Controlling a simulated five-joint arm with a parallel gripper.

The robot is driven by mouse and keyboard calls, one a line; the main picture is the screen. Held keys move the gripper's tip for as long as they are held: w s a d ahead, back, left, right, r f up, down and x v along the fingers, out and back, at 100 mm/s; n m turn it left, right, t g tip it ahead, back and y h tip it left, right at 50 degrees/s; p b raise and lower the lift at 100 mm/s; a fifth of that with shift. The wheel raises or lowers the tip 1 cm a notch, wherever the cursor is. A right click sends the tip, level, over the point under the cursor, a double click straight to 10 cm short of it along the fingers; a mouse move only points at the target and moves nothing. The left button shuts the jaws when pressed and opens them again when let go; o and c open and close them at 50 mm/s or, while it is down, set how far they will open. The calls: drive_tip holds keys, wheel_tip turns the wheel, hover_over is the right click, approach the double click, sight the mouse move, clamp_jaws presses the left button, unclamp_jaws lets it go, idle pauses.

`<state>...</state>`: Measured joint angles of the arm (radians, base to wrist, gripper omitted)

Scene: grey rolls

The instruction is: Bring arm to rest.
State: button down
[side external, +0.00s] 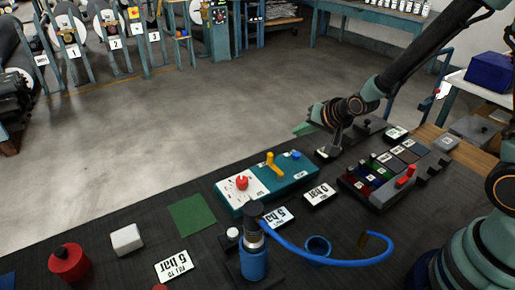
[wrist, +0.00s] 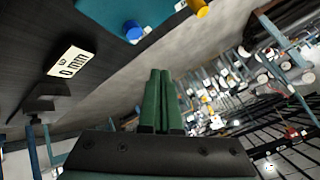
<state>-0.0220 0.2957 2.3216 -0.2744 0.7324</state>
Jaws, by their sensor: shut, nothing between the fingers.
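My gripper (wrist: 160,74) shows in the wrist view as green fingers side by side, shut, with nothing held. In the side external view my arm reaches in from the upper right, and the green fingertips (side external: 302,129) point left, above the far edge of the dark work table (side external: 110,228). The gripper is clear of the teal control box (side external: 262,192), which lies to its lower left. The wrist view is tilted, with the fingers pointing out toward the room.
The table holds a blue cylinder (side external: 254,262) with a blue hose (side external: 330,262), a red knob-like part (side external: 68,262), a white block (side external: 127,239), a green mat (side external: 192,215) and a tray of coloured compartments (side external: 385,173). Open floor (side external: 190,120) lies beyond the table.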

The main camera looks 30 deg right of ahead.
drive_tip(key=shift+r, duration=0.25)
drive_tip(key=s+d+r+n+g, duration=0.1)
drive_tip(key=s+r+n+g, duration=0.2)
drive_tip(key=s+r+n, duration=0.5)
drive_tip(key=s+r, duration=0.6)
drive_tip(key=s, duration=0.4)
drive_tip(key=shift+g, duration=0.3)
